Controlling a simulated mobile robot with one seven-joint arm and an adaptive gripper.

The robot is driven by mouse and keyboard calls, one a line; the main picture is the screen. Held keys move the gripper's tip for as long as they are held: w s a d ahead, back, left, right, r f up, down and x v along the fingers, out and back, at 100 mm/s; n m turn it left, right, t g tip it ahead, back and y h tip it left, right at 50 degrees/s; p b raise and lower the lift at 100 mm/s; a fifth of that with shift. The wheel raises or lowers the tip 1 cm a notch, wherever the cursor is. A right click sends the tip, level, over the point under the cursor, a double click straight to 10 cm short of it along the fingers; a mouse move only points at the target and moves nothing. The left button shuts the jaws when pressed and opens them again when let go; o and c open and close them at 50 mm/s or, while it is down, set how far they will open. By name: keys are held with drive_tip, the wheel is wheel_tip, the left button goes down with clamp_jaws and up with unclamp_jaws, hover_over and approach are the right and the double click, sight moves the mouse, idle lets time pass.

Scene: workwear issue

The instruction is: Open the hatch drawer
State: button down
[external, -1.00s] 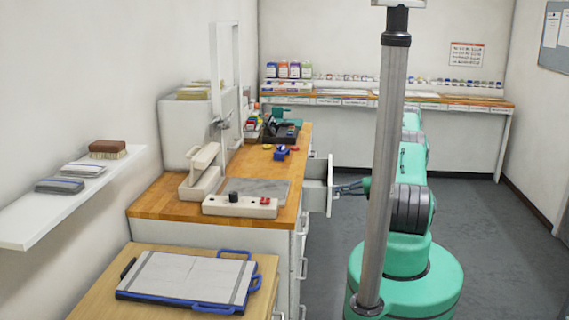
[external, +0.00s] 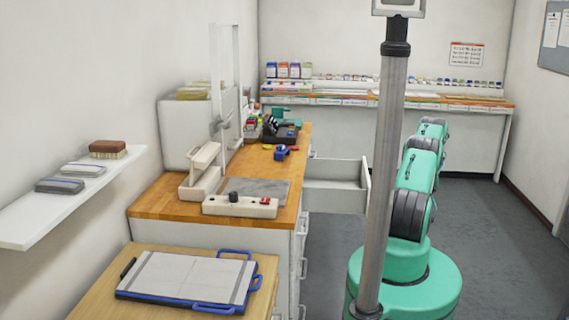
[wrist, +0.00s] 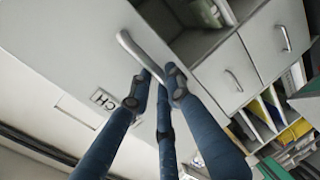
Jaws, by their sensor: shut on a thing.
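The hatch drawer (external: 335,198) stands well out from the right side of the wooden-topped counter, and its inside shows empty in the external view. In the wrist view its pale front (wrist: 70,45) carries a small label, partly readable as "CH", and a metal bar handle (wrist: 132,45). My gripper (wrist: 158,84) is shut on that handle, with its dark fingertips around the bar's lower end. In the external view my gripper is hidden behind the grey column.
More closed drawers with bar handles (wrist: 233,80) and open shelves with folders (wrist: 270,115) show in the wrist view. The counter (external: 170,210) holds a weighing-type device and small items. Grey floor (external: 480,220) is free to the right.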

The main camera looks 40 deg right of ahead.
drive_tip(key=shift+f, duration=0.1)
drive_tip(key=c, duration=1.6)
unclamp_jaws()
drive_tip(key=shift+c, duration=0.2)
drive_tip(key=v, duration=1.2)
